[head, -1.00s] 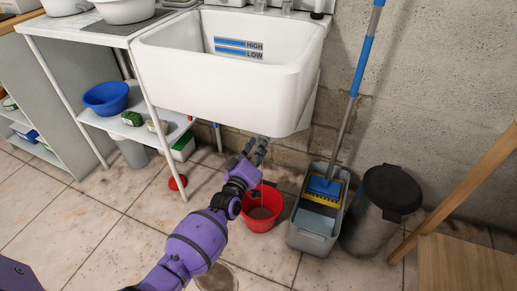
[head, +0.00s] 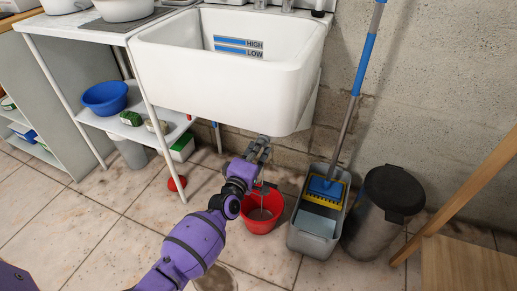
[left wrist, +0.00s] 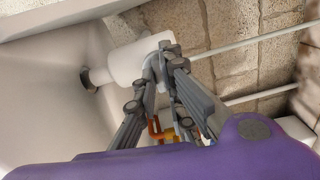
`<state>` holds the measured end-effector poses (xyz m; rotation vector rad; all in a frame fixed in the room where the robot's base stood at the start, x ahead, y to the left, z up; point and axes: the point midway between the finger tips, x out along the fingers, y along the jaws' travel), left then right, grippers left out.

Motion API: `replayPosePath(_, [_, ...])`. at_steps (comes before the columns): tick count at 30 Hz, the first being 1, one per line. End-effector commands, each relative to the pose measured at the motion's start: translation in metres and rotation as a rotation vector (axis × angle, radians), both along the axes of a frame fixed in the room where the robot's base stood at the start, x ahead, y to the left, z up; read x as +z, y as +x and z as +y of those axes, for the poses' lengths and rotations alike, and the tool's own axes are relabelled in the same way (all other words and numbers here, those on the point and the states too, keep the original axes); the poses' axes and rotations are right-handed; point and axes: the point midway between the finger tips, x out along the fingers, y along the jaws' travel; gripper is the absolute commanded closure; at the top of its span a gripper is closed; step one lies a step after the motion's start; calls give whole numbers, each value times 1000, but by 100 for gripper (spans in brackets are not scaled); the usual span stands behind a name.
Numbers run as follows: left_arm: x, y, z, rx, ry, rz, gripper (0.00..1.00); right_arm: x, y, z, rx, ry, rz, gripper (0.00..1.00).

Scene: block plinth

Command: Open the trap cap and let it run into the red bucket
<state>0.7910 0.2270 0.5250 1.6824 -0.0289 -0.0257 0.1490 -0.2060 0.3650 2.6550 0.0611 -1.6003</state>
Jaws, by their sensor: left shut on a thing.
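My left gripper (head: 262,146) is under the front edge of the white sink (head: 230,72), above the red bucket (head: 254,219). In the left wrist view its two grey fingers (left wrist: 162,70) are shut at the end of the white trap (left wrist: 124,63), on what looks like the trap cap (left wrist: 166,42). The fingers hide part of the cap. The red bucket stands on the floor below, partly covered by my wrist. A thin pale line shows in the bucket; I cannot tell if it is liquid. My right gripper is out of view.
A grey mop bucket (head: 314,243) with a blue mop and a dark bin (head: 369,237) stand to the right of the red bucket. A shelf with a blue bowl (head: 105,98) is at the left. An orange piece (left wrist: 155,130) shows behind the fingers.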

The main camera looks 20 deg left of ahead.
Motion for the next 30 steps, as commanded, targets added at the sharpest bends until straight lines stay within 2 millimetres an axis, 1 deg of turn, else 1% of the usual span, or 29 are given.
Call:
replayPosePath(12, [0,0,0,-1,-8,1,100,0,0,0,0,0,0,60])
replayPosePath(13, [0,0,0,-1,-8,1,89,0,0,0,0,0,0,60])
replayPosePath(17, [0,0,0,-1,-7,1,72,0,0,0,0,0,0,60])
replayPosePath(26, [0,-1,0,0,-7,0,72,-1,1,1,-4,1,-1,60])
replayPosePath(28, [-1,-4,0,0,-8,1,72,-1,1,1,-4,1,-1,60])
replayPosePath(30, [-2,-11,0,0,-8,3,72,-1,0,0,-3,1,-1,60])
